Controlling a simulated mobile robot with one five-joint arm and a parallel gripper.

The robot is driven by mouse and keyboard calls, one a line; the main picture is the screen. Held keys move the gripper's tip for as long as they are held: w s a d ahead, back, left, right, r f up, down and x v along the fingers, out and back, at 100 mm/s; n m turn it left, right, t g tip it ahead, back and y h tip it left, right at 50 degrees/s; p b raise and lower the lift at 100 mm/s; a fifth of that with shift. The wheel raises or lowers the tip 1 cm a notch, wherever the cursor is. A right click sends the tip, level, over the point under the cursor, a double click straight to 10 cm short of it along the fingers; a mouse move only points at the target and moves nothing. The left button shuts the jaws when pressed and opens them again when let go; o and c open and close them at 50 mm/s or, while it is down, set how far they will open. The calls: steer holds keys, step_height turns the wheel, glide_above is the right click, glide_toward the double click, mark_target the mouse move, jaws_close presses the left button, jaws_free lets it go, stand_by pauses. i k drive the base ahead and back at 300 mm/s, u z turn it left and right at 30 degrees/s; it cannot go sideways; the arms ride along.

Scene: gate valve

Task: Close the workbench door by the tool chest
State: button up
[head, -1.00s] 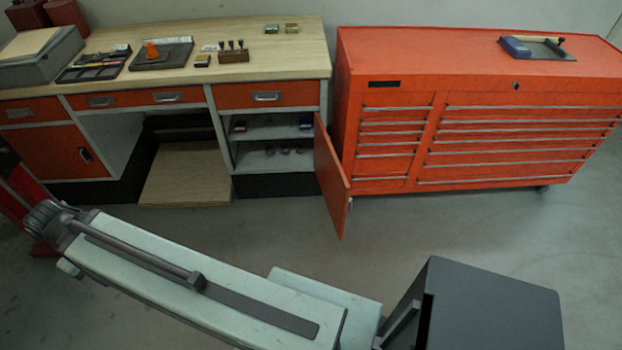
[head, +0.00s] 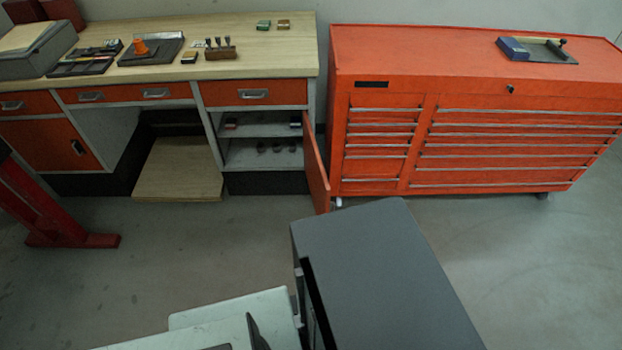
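The orange workbench door (head: 316,170) stands open at the right end of the workbench (head: 207,140), beside the tool chest (head: 390,150). It is hinged on its right side and juts out toward me, seen nearly edge-on. The open cabinet (head: 262,140) shows two shelves with small items on them. The orange tool chest stands just right of the door, with its drawers shut. My gripper is outside the head view; only parts of my arm show at the bottom.
A red metal stand (head: 45,210) is on the floor at the left. A wooden board (head: 180,170) lies under the bench. Tools and trays sit on the benchtop (head: 230,62). The grey floor (head: 180,260) before the bench is clear.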

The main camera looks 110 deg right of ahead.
mark_target(320, 189)
steer(key=u, duration=0.05)
steer(key=k, duration=2.7)
steer(key=z, duration=2.1)
steer(key=i, duration=0.95)
steer(key=u, duration=0.5)
steer(key=k, duration=1.35)
steer(key=u, duration=0.55)
steer(key=i, duration=0.4)
steer(key=u, duration=0.05)
